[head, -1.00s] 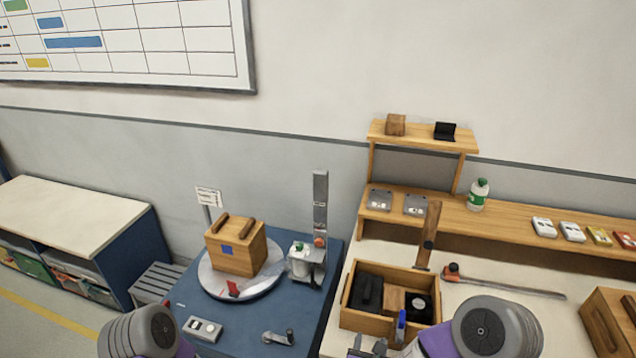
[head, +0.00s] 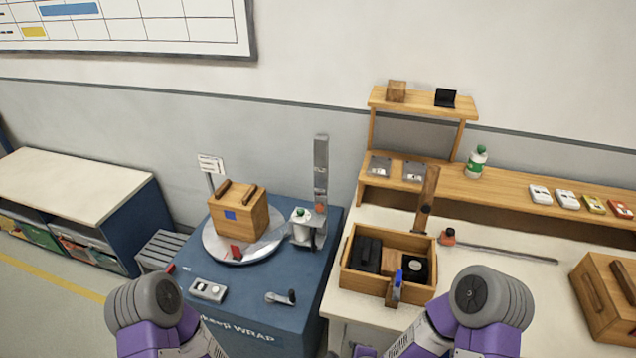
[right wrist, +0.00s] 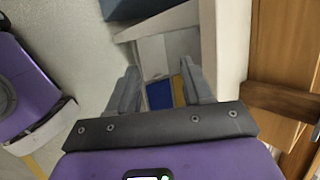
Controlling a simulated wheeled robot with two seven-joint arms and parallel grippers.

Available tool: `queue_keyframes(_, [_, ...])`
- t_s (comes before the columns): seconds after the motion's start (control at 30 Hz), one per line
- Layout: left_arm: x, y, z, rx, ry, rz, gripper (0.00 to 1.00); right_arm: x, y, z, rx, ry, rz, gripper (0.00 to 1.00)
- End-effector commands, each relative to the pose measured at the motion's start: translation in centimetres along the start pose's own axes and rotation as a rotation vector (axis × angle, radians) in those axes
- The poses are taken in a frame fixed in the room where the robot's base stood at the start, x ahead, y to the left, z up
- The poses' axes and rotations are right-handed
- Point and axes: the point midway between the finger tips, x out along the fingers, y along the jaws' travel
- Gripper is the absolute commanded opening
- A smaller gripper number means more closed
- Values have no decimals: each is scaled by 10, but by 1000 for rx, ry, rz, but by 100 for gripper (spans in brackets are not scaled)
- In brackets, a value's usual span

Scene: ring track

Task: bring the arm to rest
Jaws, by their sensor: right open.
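My right gripper (right wrist: 160,90) shows in the right wrist view with its two fingers apart and nothing between them. Beyond the fingers lie a blue patch and a yellow strip, too partial to name. In the head view my right arm (head: 470,310) comes up from the bottom, right of centre, and its gripper is not clearly seen there. My left arm (head: 155,315) is at the bottom left of the head view. Its gripper is out of the picture.
A blue table (head: 300,305) carries a round turntable (head: 218,250) with a wooden box (head: 238,215). To its right, a pale bench (head: 480,228) bears an open wooden tray (head: 365,287) and another wooden box (head: 608,297). A low cabinet (head: 75,185) stands at left.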

Motion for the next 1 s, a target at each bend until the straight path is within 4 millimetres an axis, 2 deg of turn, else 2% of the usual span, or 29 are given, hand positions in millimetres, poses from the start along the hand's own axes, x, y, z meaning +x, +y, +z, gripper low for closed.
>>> queue_keyframes(0.13, [0,0,0,0,0,0,43,6,43,-8,-392,-82,161,50])
queue_keyframes(0.3, [1,0,0,0,0,0,43,2,90,-17,-835,-246,309,50])
queue_keyframes(0.5, [1,0,0,0,-1,0,43,-8,130,-28,-1205,-443,397,50])
queue_keyframes(0.7, [1,0,0,0,-1,0,43,-14,144,-32,-1339,-529,417,50])
queue_keyframes(1.0, [1,0,0,0,0,0,43,-14,144,-32,-1343,-531,417,50])
